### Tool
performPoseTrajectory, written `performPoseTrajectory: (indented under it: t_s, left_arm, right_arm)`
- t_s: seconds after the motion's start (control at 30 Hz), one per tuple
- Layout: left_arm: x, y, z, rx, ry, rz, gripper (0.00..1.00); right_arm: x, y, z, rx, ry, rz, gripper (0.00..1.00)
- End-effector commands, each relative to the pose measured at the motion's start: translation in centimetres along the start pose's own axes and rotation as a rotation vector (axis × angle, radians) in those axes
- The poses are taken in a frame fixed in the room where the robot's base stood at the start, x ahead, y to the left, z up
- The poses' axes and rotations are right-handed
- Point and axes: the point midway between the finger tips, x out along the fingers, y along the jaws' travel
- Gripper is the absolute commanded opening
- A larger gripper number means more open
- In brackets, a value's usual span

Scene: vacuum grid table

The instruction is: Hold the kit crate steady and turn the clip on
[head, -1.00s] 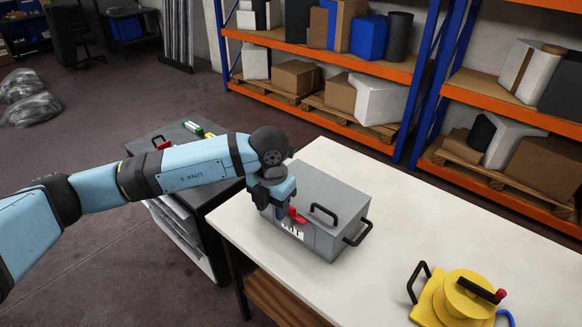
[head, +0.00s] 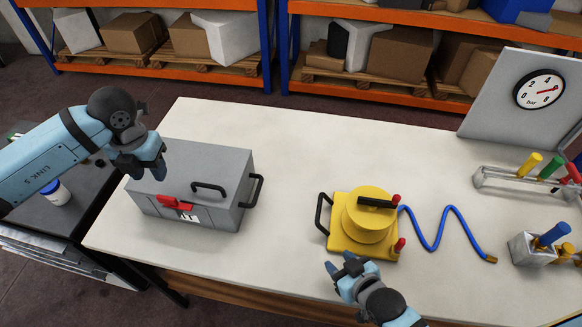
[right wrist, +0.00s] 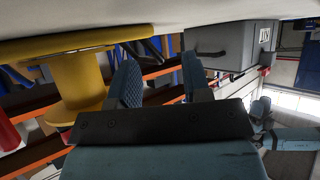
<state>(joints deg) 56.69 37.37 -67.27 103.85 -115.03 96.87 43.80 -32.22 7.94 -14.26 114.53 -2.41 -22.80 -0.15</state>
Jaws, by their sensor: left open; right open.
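The grey kit crate (head: 215,165) stands closed on the pale table, with black handles on its lid and right end. Its red clip (head: 177,203) lies across the front near the lid edge, above a partly legible white label. My left gripper (head: 146,170) is open at the crate's rear left, its fingers pointing down; whether it touches the crate I cannot tell. My right gripper (head: 341,264) is open and empty, just in front of the yellow device. In the right wrist view, its two fingers (right wrist: 161,82) are apart and the crate (right wrist: 230,45) shows upside down beyond them.
The yellow device (head: 365,222) with black handles and a blue hose (head: 435,235) sits mid-table. A pressure gauge (head: 539,90), a rack of coloured tools (head: 525,180) and a metal block (head: 530,248) stand at right. The table (head: 300,150) is clear between crate and device.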

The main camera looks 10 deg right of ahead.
Motion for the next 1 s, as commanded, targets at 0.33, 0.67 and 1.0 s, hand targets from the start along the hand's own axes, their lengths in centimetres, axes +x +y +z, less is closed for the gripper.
performPoseTrajectory:
  t_s: [0.33, 0.67, 1.0]
  left_arm:
    - [0.0, 0.0, 0.0, 0.000, 0.000, 0.000, 0.43]
    - [0.0, 0.0, 0.0, 0.000, 0.000, 0.000, 0.43]
    - [0.0, 0.0, 0.0, 0.000, 0.000, 0.000, 0.43]
  right_arm:
    - [5.7, 0.4, -12.4, -0.337, 0.428, 0.000, 0.44]
    - [8.5, -3.6, -22.3, -0.934, 0.953, -0.286, 0.44]
    - [11.6, -1.9, -21.5, -1.597, 0.990, -0.823, 0.44]
